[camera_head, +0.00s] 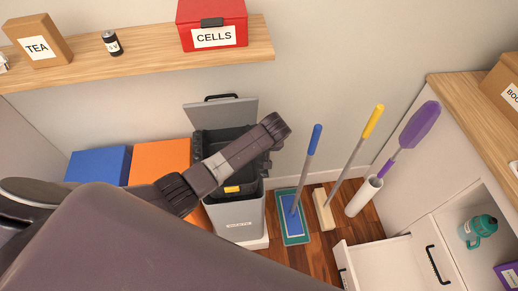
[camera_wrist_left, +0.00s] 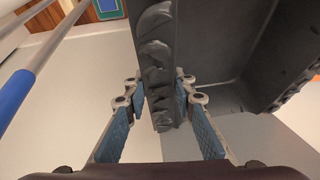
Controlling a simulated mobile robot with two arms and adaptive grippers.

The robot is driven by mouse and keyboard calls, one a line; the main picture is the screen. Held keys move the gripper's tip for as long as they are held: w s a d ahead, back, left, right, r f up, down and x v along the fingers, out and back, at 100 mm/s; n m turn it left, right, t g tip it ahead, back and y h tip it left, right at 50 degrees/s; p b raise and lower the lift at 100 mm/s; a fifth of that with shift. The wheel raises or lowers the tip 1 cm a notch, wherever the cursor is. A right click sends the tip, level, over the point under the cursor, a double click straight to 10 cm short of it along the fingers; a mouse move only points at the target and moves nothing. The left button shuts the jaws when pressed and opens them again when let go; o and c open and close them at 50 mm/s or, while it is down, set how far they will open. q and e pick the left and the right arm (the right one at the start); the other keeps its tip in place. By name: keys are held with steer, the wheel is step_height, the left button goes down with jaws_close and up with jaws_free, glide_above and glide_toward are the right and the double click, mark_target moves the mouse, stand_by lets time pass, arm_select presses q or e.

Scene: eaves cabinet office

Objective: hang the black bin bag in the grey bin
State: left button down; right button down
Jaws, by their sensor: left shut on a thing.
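The grey bin (camera_head: 236,216) stands on the floor against the back wall with its lid (camera_head: 222,111) raised. Its dark inside shows a yellow patch (camera_head: 233,188). My left arm crosses over the bin's opening, and the gripper is not clearly seen in the head view. In the left wrist view my left gripper (camera_wrist_left: 160,92) is shut on the black bin bag (camera_wrist_left: 157,45), a wrinkled dark strip between its blue pads. Dark surfaces fill the right of that view; I cannot tell bag from bin there. My right gripper is not in view.
Blue (camera_head: 98,164) and orange (camera_head: 160,156) boxes stand left of the bin. A blue-handled mop (camera_head: 307,165), a yellow-handled broom (camera_head: 352,150) and a purple duster (camera_head: 419,124) stand right of it. An open drawer (camera_head: 385,265) juts out at the lower right. A shelf (camera_head: 140,57) runs above.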

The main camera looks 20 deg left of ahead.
mark_target(263, 158)
arm_select(q)
step_height(263, 158, down, 8)
steer(key=b, duration=0.4)
steer(key=shift+r+b, duration=0.2)
steer(key=shift+b, duration=0.2)
steer(key=c, duration=1.5)
jaws_free()
steer(key=shift+c, duration=0.2)
steer(key=shift+r, duration=0.1)
steer(key=v, duration=1.2)
